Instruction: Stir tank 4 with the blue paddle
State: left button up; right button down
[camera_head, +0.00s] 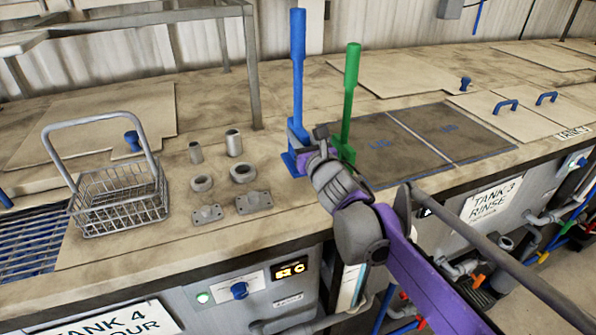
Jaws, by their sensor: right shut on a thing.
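The blue paddle (298,65) stands upright at the middle of the worktop, its lower end at a blue base (289,160). My right gripper (308,146) reaches in from the right and is shut on the lower part of the blue paddle. The gripper hides part of the paddle there. The tank 4 label (115,322) is on the front panel at the lower left. The tank 4 opening cannot be made out for sure. My left gripper is not in view.
A green paddle (350,95) stands close right of the blue one. A wire basket (120,200) and several small metal parts (235,143) are on the worktop to the left. A blue grating (28,240) lies at the far left. A metal frame (252,70) stands behind.

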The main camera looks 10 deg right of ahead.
notch_tip(320, 180, down, 6)
jog(key=shift+r, duration=0.25)
jog(key=shift+f, duration=0.7)
jog(key=shift+f, duration=0.2)
jog(key=c, duration=0.7)
grip_release()
